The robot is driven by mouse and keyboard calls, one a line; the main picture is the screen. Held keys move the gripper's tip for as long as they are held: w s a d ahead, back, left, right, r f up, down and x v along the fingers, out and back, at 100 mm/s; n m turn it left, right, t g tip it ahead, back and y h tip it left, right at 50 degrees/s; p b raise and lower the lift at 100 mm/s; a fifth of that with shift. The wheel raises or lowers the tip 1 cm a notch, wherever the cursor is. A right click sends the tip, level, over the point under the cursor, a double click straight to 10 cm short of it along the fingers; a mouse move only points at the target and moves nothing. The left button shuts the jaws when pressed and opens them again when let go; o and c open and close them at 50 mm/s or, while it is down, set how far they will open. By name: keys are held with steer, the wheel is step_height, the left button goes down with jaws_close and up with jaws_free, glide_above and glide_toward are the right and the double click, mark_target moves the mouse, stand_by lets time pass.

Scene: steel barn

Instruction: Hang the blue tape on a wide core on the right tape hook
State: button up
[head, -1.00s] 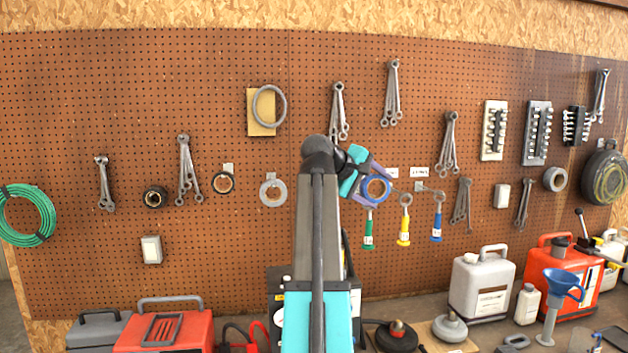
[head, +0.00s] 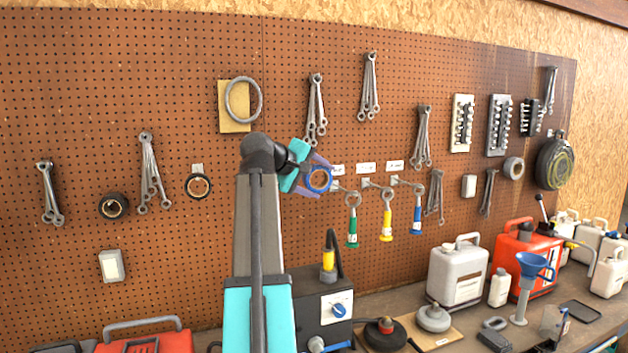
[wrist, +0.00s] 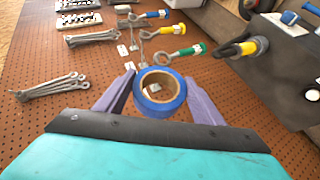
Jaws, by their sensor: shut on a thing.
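My gripper (head: 316,179) is shut on a blue tape roll (head: 329,181) and holds it in front of the pegboard. In the wrist view the blue tape (wrist: 158,107) sits between the two purple fingers, its wide brown core open to the camera. A dark roll with a tan core (head: 198,187) hangs under a small tag on the left of the board. A black roll (head: 114,206) hangs further left. The grey ring seen beside them earlier is now behind my arm. I cannot tell which holder is the right tape hook.
Green, yellow (head: 387,222) and blue (head: 417,215) ring-handled tools hang on hooks just right of my gripper. Wrench sets (head: 317,110) hang above. A dark box with a blue knob (head: 323,305) and canisters (head: 457,273) stand on the bench below.

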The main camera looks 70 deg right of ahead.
steer(key=shift+w+d, duration=0.2)
steer(key=shift+d, duration=0.05)
steer(key=w+d+f+b, duration=0.2)
steer(key=w+d+b, duration=0.2)
steer(key=w+d, duration=0.3)
steer(key=shift+d, duration=0.8)
stand_by(1.8)
steer(key=shift+w, duration=0.1)
stand_by(0.6)
steer(key=o, duration=1.2)
steer(key=shift+c, duration=0.2)
steer(key=b+v, duration=0.4)
steer(key=v, duration=0.9)
steer(key=shift+a+r, duration=0.15)
steer(key=shift+a, duration=0.15)
steer(key=shift+w, duration=0.15)
